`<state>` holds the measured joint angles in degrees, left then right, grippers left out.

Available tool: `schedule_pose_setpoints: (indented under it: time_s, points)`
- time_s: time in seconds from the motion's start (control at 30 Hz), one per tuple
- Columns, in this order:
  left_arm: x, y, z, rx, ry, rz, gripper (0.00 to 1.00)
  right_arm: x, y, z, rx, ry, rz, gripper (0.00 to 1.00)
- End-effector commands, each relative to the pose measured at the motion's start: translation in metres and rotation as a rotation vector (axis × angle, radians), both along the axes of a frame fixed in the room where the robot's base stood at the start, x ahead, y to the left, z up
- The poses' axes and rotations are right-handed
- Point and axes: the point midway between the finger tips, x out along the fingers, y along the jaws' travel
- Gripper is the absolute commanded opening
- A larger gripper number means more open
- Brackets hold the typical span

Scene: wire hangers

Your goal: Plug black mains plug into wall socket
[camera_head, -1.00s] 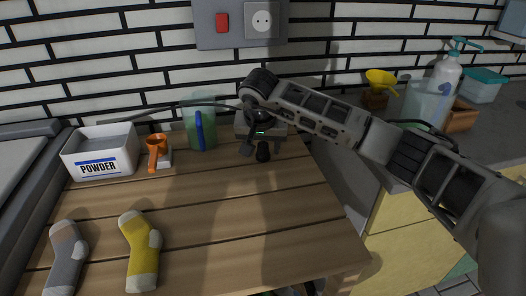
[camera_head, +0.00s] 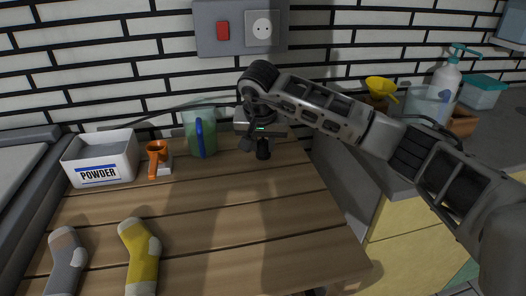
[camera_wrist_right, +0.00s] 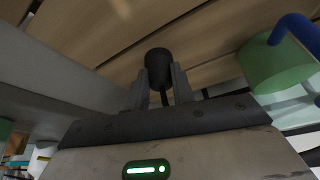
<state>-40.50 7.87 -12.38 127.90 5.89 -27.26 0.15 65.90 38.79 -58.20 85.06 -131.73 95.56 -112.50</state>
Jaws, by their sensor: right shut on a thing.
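The black mains plug (camera_head: 263,150) is held between the fingers of my right gripper (camera_head: 262,140), over the far right part of the wooden table. In the right wrist view the plug (camera_wrist_right: 157,68) sits between the two fingertips, its round end facing away from the camera. Its pins cannot be made out. The white wall socket (camera_head: 262,28) is on the grey wall panel, above and apart from the plug. My left gripper is not in view.
A red switch (camera_head: 222,31) is beside the socket. A powder box (camera_head: 101,158), an orange scoop (camera_head: 157,158) and a green jug (camera_head: 200,130) stand left of my gripper. A dark cable (camera_head: 170,113) runs behind them. Two socks lie in front; mid-table is clear.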

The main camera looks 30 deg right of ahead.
Motion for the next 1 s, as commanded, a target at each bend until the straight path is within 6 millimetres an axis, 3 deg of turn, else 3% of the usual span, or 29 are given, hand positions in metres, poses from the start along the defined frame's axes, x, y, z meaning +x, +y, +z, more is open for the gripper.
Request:
schedule_pose_setpoints:
  time_s: [0.3, 0.63, 1.0]
  points:
    - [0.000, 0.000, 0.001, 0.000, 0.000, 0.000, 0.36, -0.038, 0.037, 0.069, -0.002, -0.007, 0.004, 0.04]
    - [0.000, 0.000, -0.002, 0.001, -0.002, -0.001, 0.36, -0.086, 0.083, 0.094, -0.003, -0.003, 0.004, 0.04]
    - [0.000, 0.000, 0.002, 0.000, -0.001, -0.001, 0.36, -0.101, 0.097, 0.103, -0.002, -0.001, 0.000, 0.04]
